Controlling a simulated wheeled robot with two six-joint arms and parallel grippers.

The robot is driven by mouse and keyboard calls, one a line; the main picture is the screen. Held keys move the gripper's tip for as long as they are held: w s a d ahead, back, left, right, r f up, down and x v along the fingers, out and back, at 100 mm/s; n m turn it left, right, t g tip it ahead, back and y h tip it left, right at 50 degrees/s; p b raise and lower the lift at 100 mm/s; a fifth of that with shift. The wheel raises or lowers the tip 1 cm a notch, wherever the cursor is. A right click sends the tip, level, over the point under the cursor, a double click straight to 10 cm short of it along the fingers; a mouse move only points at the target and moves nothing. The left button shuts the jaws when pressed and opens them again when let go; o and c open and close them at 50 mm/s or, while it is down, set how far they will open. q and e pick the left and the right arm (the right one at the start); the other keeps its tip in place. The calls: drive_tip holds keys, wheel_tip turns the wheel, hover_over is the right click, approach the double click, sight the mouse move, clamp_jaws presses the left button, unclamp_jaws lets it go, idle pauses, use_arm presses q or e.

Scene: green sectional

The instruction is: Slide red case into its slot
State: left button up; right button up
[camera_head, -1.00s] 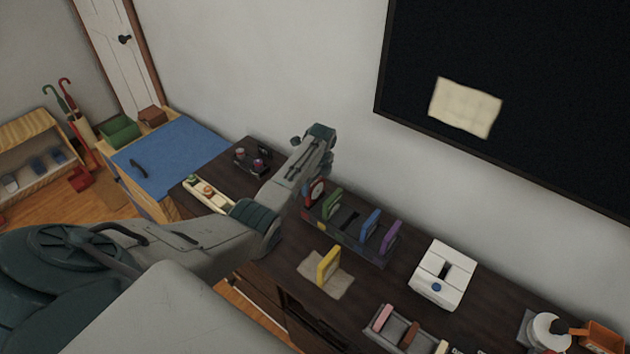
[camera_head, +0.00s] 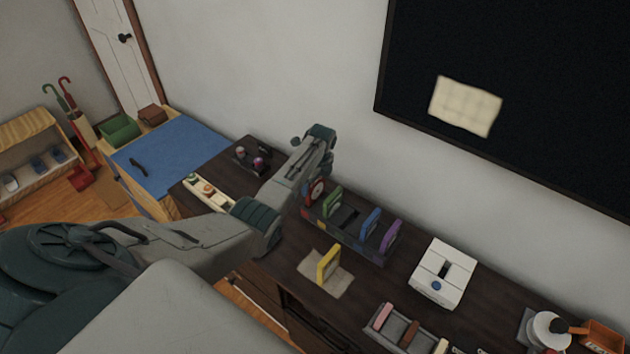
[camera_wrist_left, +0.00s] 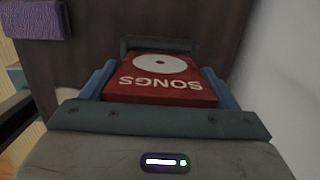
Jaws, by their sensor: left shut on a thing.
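The red case (camera_wrist_left: 160,90) shows large in the left wrist view, with upside-down "SONGS" lettering and a white disc. My left gripper (camera_wrist_left: 159,82) is shut on it, with a blue finger along each side. In the head view the red case (camera_head: 316,189) is at the left end of the case rack (camera_head: 347,238), partly hidden by my arm. I cannot tell how deep it sits. The rack holds a green case (camera_head: 332,199), a blue case (camera_head: 370,222) and a purple case (camera_head: 390,237), with a gap between green and blue. My right gripper is not in view.
A white box with a slot (camera_head: 443,273) is to the right. A grey tray (camera_head: 391,339) is at the front. A wall rises close behind the dark tabletop.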

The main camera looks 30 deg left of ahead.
sight(315, 190)
use_arm(q)
drive_tip(key=shift+f+b, duration=0.95)
drive_tip(key=shift+f, duration=0.5)
drive_tip(key=shift+f+b, duration=0.8)
drive_tip(key=shift+f, duration=0.25)
drive_tip(key=o, duration=0.9)
drive_tip(key=shift+r, duration=0.15)
drive_tip(key=r, duration=0.3)
drive_tip(key=d+r+b, duration=0.1)
drive_tip(key=r, duration=0.6)
drive_tip(key=shift+d+r+b, duration=0.15)
drive_tip(key=shift+r+b, duration=0.1)
drive_tip(key=shift+b, duration=0.15)
drive_tip(key=shift+s+f, duration=0.1)
